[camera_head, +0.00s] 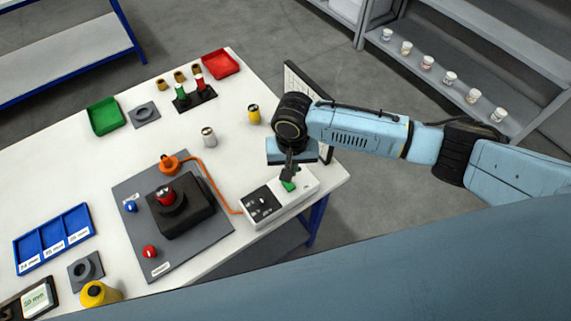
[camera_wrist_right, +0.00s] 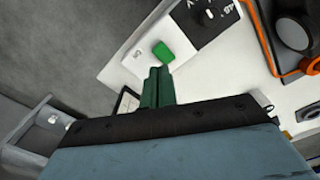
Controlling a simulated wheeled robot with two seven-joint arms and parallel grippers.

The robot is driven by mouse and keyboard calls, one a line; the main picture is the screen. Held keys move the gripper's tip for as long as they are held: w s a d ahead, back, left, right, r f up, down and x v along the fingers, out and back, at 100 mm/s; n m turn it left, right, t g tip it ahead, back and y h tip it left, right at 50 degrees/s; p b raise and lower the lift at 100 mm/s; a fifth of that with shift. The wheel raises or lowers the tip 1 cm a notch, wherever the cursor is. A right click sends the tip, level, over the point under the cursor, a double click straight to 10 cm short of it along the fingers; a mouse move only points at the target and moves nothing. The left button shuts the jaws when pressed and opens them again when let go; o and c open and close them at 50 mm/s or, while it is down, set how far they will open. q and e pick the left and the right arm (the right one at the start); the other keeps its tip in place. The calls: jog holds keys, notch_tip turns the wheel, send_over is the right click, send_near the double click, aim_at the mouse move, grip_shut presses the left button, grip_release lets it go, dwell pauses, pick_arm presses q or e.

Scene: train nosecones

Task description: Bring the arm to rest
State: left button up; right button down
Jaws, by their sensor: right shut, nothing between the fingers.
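My right arm (camera_head: 350,128) reaches in from the right in the head view. Its gripper (camera_head: 288,178) points down over a white control box (camera_head: 303,187) near the table's right end. The gripper is shut and empty. Its tips are beside or over a green button (camera_head: 290,186) on the box; contact cannot be told in the head view. In the right wrist view the closed fingers (camera_wrist_right: 158,75) end just short of the green button (camera_wrist_right: 163,52). My left gripper is not in view.
The white table (camera_head: 225,130) holds a grey mat (camera_head: 210,235) with a black fixture (camera_head: 185,220). An orange cable (camera_head: 217,180) runs to the control box. Shelves (camera_head: 470,75) with several small jars are at right.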

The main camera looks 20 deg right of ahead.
jog(key=shift+s+a, duration=0.1)
jog(key=s+a+r+n+t+y, duration=0.15)
jog(key=s+a+n+y, duration=0.25)
jog(key=s+a, duration=0.4)
jog(key=s+d+r+t+h, duration=0.1)
jog(key=s+d+r+h, duration=0.1)
jog(key=s+d, duration=0.5)
jog(key=s+d+r+t+h, duration=0.15)
jog(key=s+d, duration=0.25)
jog(key=d, duration=0.7)
notch_tip(320, 180, down, 34)
jog(key=s+g+b, duration=0.2)
jog(key=b, duration=0.8)
jog(key=s+d+f+b, duration=0.1)
jog(key=s+f+b, duration=0.3)
jog(key=s+f, duration=0.4)
jog(key=s+d+f+g+b, duration=0.1)
jog(key=s+f+b, duration=0.3)
jog(key=s+f, duration=0.4)
notch_tip(320, 180, down, 8)
jog(key=shift+s+d+r, duration=0.15)
jog(key=shift+d+r, duration=0.1)
jog(key=shift+d, duration=0.45)
